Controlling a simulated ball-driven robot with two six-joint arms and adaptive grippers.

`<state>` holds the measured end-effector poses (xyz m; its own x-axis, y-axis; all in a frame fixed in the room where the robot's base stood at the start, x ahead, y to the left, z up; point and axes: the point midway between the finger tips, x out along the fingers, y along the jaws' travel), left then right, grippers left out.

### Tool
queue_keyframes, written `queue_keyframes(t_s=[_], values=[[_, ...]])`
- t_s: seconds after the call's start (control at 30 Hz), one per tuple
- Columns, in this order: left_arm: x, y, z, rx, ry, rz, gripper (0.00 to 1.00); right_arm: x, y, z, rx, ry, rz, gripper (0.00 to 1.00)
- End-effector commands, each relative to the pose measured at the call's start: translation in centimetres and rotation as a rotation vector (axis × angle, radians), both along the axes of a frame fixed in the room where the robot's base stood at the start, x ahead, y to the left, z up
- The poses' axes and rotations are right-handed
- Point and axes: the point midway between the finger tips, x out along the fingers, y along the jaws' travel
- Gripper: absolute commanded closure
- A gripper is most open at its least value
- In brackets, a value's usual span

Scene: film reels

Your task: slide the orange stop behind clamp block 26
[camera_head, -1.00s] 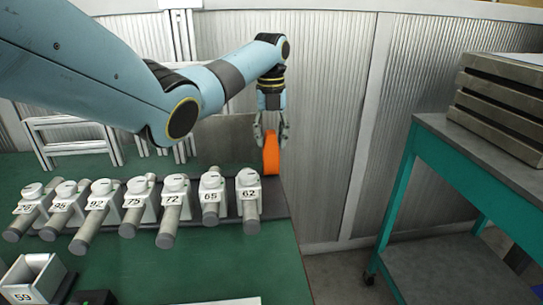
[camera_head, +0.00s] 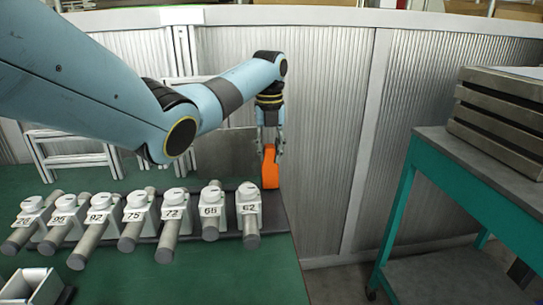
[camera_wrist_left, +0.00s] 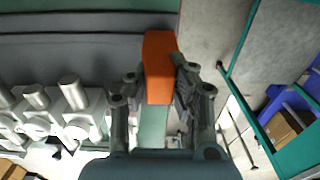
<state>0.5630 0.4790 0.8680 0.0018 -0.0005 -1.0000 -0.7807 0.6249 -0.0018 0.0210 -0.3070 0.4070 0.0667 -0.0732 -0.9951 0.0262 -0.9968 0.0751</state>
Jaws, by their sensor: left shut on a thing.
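The orange stop (camera_head: 269,168) is at the right end of the row of clamp blocks, beside and behind block 62 (camera_head: 249,206). My left gripper (camera_head: 270,152) points down and is shut on the stop's upper part. In the left wrist view the orange stop (camera_wrist_left: 159,68) sits between the fingers (camera_wrist_left: 157,95), over the right end of the dark rail. Clamp block 26 (camera_head: 32,209) appears to be the leftmost block of the row, its label small and slanted. My right gripper is not in view.
Several white clamp blocks with grey cylinders, such as block 72 (camera_head: 174,212), stand along a dark rail (camera_head: 278,212) on the green table (camera_head: 200,270). A white stepped frame (camera_head: 70,150) is behind at left. A teal cart (camera_head: 470,165) stands right, across a gap.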

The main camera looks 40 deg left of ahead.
Motion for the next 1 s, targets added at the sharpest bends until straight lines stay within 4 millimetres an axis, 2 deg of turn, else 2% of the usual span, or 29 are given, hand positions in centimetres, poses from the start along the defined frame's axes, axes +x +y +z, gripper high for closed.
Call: queue_keyframes(t_s=[0.3, 1.0], values=[[-2.2, 1.7, 0.2, 0.002, 0.006, 0.001, 1.0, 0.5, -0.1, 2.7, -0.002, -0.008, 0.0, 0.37], [-6.7, 5.2, 0.1, 0.002, 0.007, 0.002, 1.0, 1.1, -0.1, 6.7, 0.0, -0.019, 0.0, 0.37]])
